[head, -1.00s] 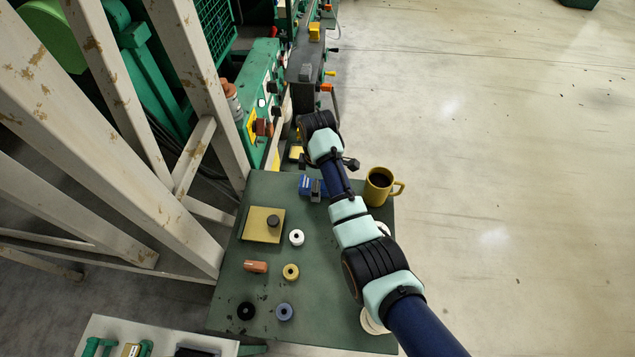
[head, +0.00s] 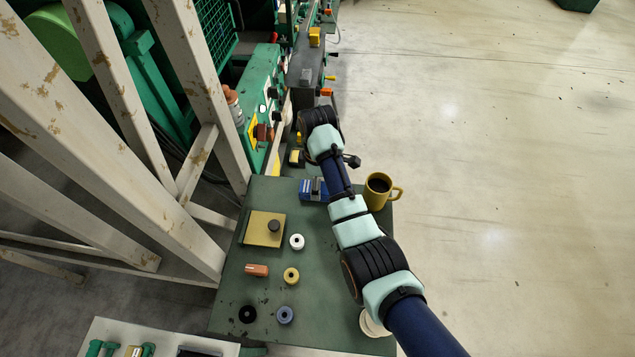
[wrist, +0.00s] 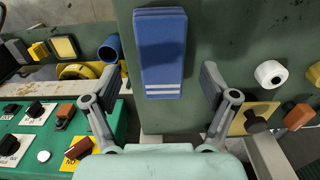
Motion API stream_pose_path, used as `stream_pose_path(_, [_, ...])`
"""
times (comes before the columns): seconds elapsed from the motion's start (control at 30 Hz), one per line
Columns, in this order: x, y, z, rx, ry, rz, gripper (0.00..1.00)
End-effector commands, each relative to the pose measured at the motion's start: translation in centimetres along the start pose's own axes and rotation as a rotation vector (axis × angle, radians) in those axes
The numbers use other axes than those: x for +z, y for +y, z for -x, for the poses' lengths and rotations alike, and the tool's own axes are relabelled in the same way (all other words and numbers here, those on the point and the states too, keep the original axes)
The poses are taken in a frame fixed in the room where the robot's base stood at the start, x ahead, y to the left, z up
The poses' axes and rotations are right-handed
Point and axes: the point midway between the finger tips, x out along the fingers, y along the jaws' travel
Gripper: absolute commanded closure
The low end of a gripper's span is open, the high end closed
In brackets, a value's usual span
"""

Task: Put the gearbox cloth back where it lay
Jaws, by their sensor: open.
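The folded cloth (wrist: 163,50) is blue with two white stripes near its end. In the wrist view it lies flat on the green bench top, close to the bench edge. It also shows in the head view as a small blue patch (head: 310,189) at the bench's far end, partly covered by my arm. My gripper (wrist: 160,73) is open, with one finger on each side of the cloth's striped end. The fingers stand apart from the cloth and hold nothing. In the head view my wrist hides most of the gripper.
A mustard mug (head: 377,191) with dark liquid stands right of my arm. The green control machine (head: 262,100) adjoins the far end.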

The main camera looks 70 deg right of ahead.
Motion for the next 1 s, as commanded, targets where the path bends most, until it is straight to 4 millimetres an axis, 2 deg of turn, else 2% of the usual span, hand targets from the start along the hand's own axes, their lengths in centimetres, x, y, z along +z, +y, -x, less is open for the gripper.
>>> stream_pose_path(1.0, [0.0,0.1,4.1,0.003,0.001,0.0,0.15])
